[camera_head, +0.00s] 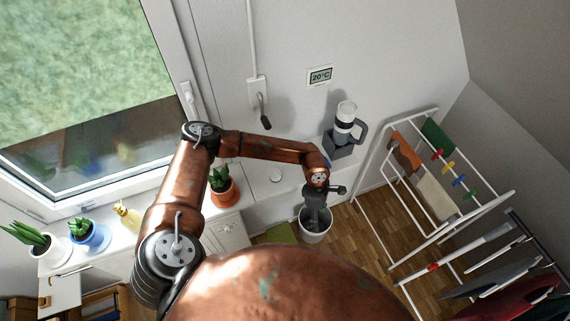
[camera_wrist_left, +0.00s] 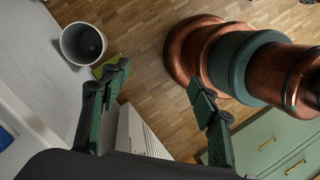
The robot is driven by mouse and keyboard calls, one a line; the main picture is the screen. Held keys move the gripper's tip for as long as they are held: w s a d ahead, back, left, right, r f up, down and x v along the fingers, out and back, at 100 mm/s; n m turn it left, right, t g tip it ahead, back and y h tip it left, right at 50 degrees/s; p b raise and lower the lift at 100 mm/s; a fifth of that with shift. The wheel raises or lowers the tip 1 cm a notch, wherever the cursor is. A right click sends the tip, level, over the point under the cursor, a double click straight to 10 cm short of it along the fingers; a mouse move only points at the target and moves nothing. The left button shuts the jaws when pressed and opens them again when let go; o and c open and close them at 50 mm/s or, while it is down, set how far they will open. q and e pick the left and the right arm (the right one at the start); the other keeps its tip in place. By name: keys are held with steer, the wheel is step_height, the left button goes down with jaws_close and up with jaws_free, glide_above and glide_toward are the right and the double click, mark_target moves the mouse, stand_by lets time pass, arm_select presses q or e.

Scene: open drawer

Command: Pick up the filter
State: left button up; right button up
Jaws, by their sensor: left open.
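I cannot pick out the filter for certain in either view. A small white round piece (camera_head: 277,175) lies on the white ledge and is too small to identify. A clear-topped jug with a dark handle (camera_head: 345,120) stands on a dark grey block (camera_head: 341,149) by the wall. My left gripper (camera_head: 314,212) points down, to the right of the ledge, with the white bin below it in the head view. Its dark green fingers (camera_wrist_left: 160,100) are apart in the left wrist view, with nothing between them but wood floor behind. My right gripper does not show.
The white bin (camera_wrist_left: 83,43) is upright on the floor beside a green mat (camera_head: 280,233). A white drying rack (camera_head: 436,258) stands on the right. Green drawers (camera_wrist_left: 270,142) show in the wrist view.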

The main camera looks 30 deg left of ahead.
mark_target(277, 170)
arm_select(q)
steer(key=w+a+r+y+p, duration=0.1)
steer(key=w+a+r+y, duration=0.1)
steer(key=a, duration=0.5)
steer(key=w+a+r+m+t+y+p, duration=0.1)
steer(key=w+a+r+y+p, duration=0.1)
steer(key=a, duration=0.5)
steer(key=w+a+r+m+y+p, duration=0.1)
steer(key=w+a+r+y, duration=0.2)
steer(key=a, duration=0.3)
steer(key=shift+a+r+t+p, duration=0.3)
steer(key=shift+a+r+t, duration=0.1)
steer(key=shift+r, duration=0.45)
steer(key=x, duration=0.1)
steer(key=p+x, duration=0.1)
steer(key=x, duration=0.1)
steer(key=p+x, duration=0.1)
steer(key=x, duration=0.1)
steer(key=shift+w+d+f, duration=0.1)
steer(key=shift+w+d, duration=0.1)
steer(key=shift+w, duration=0.1)
steer(key=shift+a+f, duration=0.15)
steer(key=shift+f, duration=0.15)
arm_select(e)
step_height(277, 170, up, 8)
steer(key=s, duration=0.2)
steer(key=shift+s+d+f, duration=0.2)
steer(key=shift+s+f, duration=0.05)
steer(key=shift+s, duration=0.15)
